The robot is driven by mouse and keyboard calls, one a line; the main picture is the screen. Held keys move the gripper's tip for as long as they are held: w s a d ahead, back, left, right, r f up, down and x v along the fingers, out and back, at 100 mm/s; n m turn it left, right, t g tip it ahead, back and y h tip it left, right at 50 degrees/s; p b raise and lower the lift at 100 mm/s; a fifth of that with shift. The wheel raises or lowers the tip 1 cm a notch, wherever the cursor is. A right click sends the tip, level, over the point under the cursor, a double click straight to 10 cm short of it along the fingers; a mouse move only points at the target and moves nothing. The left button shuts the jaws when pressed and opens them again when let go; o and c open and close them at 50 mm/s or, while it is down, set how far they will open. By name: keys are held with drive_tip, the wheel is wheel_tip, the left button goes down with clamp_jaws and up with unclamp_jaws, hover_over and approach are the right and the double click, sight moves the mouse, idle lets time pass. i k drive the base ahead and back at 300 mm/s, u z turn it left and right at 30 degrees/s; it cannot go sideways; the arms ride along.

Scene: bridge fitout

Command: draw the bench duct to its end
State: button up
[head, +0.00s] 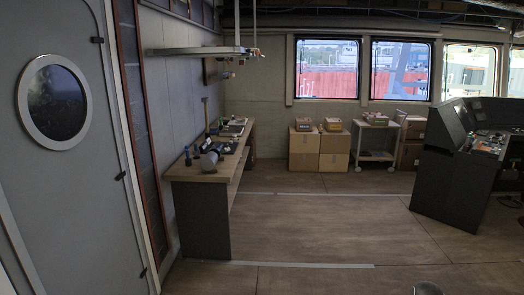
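A wooden-topped workbench (196,172) with dark grey end panels stands along the left wall in the head view. On its near end lies a grey cylindrical piece (209,161), with dark parts beside it; it may be the bench duct, but it is too small to be sure. Small dark upright items (188,155) stand at its left. My gripper is not clearly in view; only a small rounded grey piece (427,289) shows at the bottom edge, and I cannot tell what it is.
A shelf (200,51) juts out above the bench. A door with a round window (54,102) is at the near left. Cardboard boxes (304,152) and a trolley (376,154) stand at the back, a dark console (446,165) at right. The middle floor (310,225) is clear.

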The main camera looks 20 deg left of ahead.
sight(218, 144)
drive_tip(key=z, duration=0.3)
drive_tip(key=k, duration=0.65)
drive_tip(key=z, duration=0.5)
drive_tip(key=i, duration=2.25)
drive_tip(key=u, duration=0.35)
drive_tip(key=i, duration=2.55)
drive_tip(key=u, duration=0.45)
drive_tip(key=i, duration=2.25)
drive_tip(key=u, duration=0.45)
drive_tip(key=i, duration=2.1)
drive_tip(key=u, duration=0.9)
drive_tip(key=i, duration=1.8)
drive_tip(key=u, duration=2.15)
drive_tip(key=i, duration=1.75)
drive_tip(key=u, duration=0.85)
drive_tip(key=i, duration=1.2)
drive_tip(key=u, duration=0.3)
